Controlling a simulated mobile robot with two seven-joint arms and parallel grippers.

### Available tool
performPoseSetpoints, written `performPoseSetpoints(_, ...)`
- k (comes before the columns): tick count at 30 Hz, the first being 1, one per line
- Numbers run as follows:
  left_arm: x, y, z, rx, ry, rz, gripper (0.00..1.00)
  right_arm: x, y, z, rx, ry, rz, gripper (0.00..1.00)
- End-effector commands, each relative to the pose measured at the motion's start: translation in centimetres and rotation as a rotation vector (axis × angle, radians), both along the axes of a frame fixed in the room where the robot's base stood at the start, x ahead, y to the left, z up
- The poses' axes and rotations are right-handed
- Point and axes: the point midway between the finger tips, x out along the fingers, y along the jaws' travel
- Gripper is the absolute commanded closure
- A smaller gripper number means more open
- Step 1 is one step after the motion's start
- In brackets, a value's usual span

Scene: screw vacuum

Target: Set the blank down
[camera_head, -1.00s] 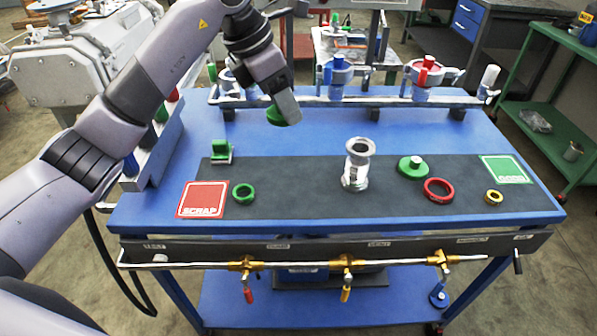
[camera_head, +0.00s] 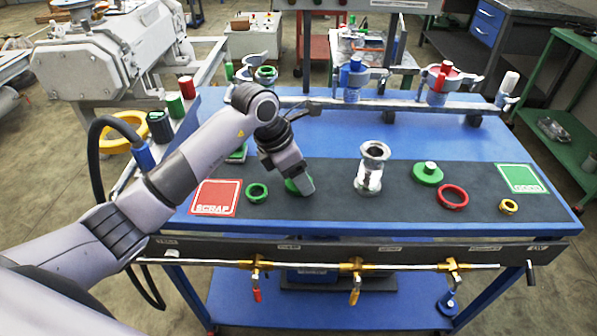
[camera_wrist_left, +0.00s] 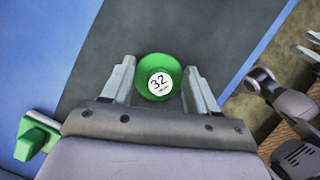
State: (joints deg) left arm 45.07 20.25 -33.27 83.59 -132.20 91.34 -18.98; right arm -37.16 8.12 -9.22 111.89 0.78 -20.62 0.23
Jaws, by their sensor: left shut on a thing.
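In the left wrist view the disc sits between both fingers. In the head view the green blank (camera_head: 291,185) is partly hidden by the gripper. I cannot tell whether it touches the mat. My right gripper is not in view.
A green ring (camera_head: 257,192) and the red SCRAP sign (camera_head: 215,197) lie left. A green lidded disc (camera_head: 427,173), red ring (camera_head: 453,197), yellow ring (camera_head: 509,207) and green sign (camera_head: 521,178) lie right.

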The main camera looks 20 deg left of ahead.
Motion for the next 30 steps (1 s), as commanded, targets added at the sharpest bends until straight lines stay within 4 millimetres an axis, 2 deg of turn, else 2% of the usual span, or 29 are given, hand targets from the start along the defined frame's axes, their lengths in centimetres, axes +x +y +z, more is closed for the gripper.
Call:
performPoseSetpoints(10, 0.1, 0.0, -0.4, 0.001, -0.002, 0.0, 0.73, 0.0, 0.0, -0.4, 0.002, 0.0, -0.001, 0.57)
performPoseSetpoints(11, 0.0, 0.0, -0.3, 0.0, -0.002, -0.001, 0.35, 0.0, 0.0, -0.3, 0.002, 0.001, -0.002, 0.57)
performPoseSetpoints(12, 0.0, 0.0, -0.2, 0.0, -0.002, -0.001, 0.22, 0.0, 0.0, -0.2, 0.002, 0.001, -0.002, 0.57)
performPoseSetpoints(13, 0.0, 0.0, -0.2, 0.0, -0.002, -0.001, 0.16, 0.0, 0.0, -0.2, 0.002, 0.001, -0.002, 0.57)
performPoseSetpoints(23, 0.0, 0.0, 0.0, 0.0, -0.001, 0.0, 0.16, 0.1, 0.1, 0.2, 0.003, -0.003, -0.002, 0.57)
performPoseSetpoints(26, 0.0, 0.2, 0.8, -0.001, -0.006, 0.001, 0.16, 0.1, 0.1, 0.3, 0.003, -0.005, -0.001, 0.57)
performPoseSetpoints(30, -0.6, 1.1, 3.2, 0.002, -0.008, 0.0, 0.16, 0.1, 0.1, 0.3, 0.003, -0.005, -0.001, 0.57)
